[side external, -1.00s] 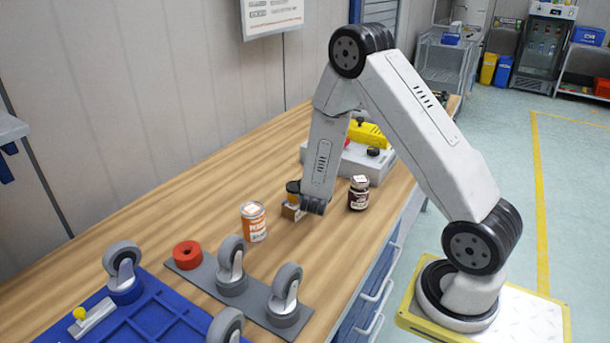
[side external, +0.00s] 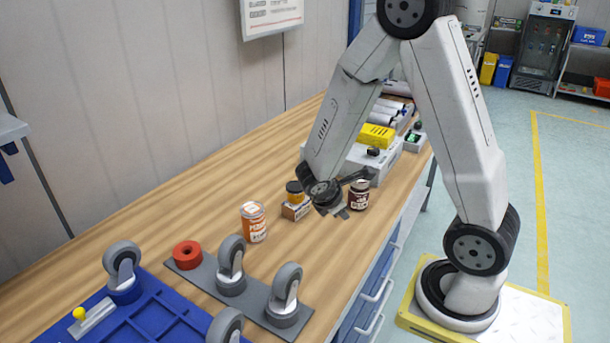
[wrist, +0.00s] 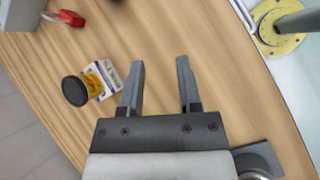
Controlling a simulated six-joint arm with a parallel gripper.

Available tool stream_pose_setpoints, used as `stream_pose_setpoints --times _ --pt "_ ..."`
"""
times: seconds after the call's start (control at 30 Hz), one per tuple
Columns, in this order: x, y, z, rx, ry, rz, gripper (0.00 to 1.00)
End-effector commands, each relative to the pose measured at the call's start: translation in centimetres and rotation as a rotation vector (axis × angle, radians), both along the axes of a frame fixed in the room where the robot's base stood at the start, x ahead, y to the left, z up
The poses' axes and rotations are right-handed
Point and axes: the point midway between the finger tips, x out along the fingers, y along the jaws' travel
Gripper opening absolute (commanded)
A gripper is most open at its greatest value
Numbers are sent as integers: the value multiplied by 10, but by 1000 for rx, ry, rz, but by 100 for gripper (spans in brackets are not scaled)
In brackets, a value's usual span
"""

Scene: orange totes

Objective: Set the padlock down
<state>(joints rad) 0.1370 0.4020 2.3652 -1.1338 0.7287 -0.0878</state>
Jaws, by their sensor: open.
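A small red object with a grey loop, which looks like the padlock (wrist: 70,18), lies on the wooden bench (wrist: 165,35) at the upper left of the wrist view, beside a grey block. I cannot make it out in the side view, where my arm covers part of that area.
A black-and-yellow jar (side external: 294,187) sits on a small box (side external: 296,210). An orange-and-white tin (side external: 253,222) stands left of it. Casters and a red ring (side external: 187,254) are on a grey plate (side external: 206,277). A grey unit with a yellow block (side external: 377,136) is behind.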

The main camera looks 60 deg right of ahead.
Motion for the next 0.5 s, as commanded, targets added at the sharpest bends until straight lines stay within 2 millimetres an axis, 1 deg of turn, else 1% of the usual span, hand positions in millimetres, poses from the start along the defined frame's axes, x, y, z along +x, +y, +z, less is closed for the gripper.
stream_pose_setpoints --times 0.03,0.2,0.5 --pt "-3 10 2 40 -35 -49 43" --pt "-11 43 6 180 -149 -226 43" --pt "-13 101 20 427 -367 -536 43"
